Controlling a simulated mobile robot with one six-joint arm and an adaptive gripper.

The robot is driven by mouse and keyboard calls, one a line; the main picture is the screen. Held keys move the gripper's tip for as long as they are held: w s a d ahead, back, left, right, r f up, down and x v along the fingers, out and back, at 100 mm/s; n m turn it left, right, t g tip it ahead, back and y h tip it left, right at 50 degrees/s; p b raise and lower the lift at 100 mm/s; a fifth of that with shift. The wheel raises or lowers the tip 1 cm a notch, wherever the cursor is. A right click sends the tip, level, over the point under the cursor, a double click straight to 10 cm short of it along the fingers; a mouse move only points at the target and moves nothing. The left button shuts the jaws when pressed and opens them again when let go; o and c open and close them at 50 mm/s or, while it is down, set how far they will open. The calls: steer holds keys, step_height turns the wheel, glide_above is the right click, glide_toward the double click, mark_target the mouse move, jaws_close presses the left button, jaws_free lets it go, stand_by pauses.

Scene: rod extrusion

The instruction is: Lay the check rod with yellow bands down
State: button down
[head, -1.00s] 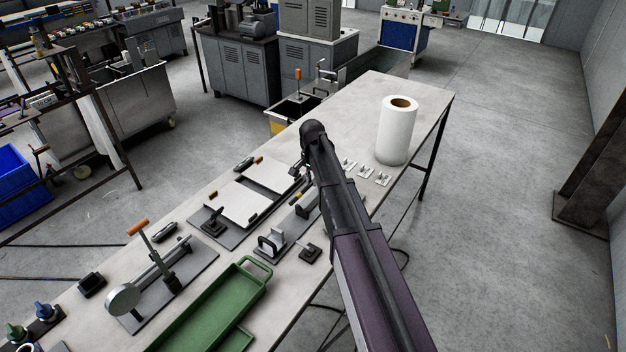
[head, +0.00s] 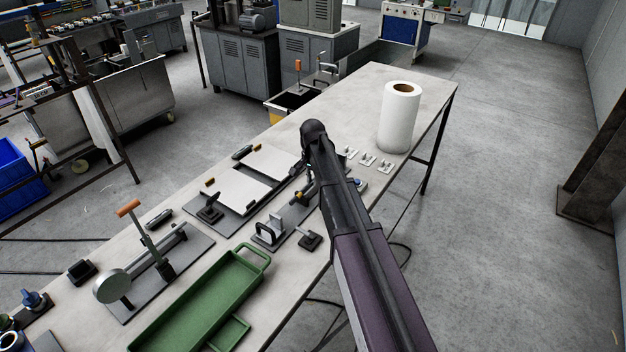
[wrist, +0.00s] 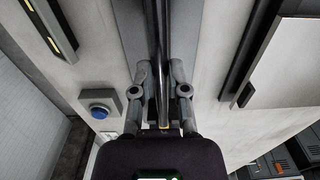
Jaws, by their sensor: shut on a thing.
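My gripper (wrist: 163,78) is shut on a thin dark rod (wrist: 163,30), which runs up the wrist view between its two fingers. A small yellow patch (wrist: 164,127) shows at the near end between the finger bases; other bands cannot be made out. The rod is over a grey strip (wrist: 132,25) on the bench; whether it touches cannot be told. In the head view my own arm reaches over the bench and covers most of the gripper and rod.
The bench (head: 385,80) holds a white paper roll (head: 399,117), white plates (head: 237,192), a green tray (head: 205,305) and a lever device with a round disc (head: 111,286). A blue button (wrist: 98,110) is left of my gripper. Bare bench top lies towards the far end.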

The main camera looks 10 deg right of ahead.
steer(key=shift+f, duration=0.1)
stand_by(0.5)
steer(key=c, duration=0.6)
jaws_free()
steer(key=shift+o, duration=0.2)
step_height(320, 180, up, 9)
steer(key=p, duration=0.8)
steer(key=shift+f+p, duration=0.15)
steer(key=shift+p, duration=0.15)
stand_by(0.4)
steer(key=s+f+n+b, duration=0.2)
steer(key=s+n, duration=0.2)
steer(key=s, duration=0.9)
steer(key=s+f+n+b, duration=0.2)
steer(key=s+n, duration=0.3)
steer(key=s, duration=0.8)
steer(key=shift+d+f, duration=0.15)
steer(key=shift+d, duration=0.05)
